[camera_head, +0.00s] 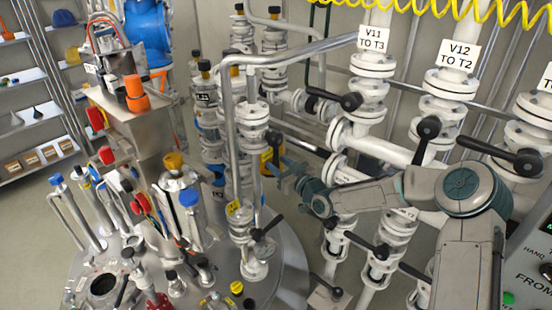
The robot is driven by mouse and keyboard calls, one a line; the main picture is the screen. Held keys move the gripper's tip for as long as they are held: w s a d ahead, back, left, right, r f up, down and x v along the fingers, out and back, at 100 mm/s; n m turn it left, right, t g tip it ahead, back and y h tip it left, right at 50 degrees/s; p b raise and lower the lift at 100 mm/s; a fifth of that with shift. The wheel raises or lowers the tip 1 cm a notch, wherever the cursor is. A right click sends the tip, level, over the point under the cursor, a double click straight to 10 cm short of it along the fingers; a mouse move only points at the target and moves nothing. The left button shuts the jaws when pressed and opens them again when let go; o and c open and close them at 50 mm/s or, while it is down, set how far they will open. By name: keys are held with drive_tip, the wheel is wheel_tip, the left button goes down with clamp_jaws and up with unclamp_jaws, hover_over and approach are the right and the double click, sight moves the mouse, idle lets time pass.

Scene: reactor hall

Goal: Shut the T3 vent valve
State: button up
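No label reading "T3 vent" is legible in the head view, so I cannot tell for sure which valve it is. A white sign "V11 TO T3" (373,40) hangs on a white flanged pipe; a black valve lever (350,101) sits below it. My arm reaches in from the lower right, and my gripper (284,176) is in front of the pipes left of that line. A black handle (276,142) with a yellow tag (267,158) shows just above and behind my gripper. Whether they touch is unclear. My fingers are small and partly blended with the background.
A sign "V12 TO T2" (459,54) marks the neighbouring pipe, with its black lever (428,128). A yellow coiled hose (470,12) hangs above. A round steel vessel top (190,285) crowded with fittings stands lower left. Shelves (25,110) are far left; grey floor shows between.

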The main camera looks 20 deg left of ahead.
drive_tip(key=shift+x, duration=1.05)
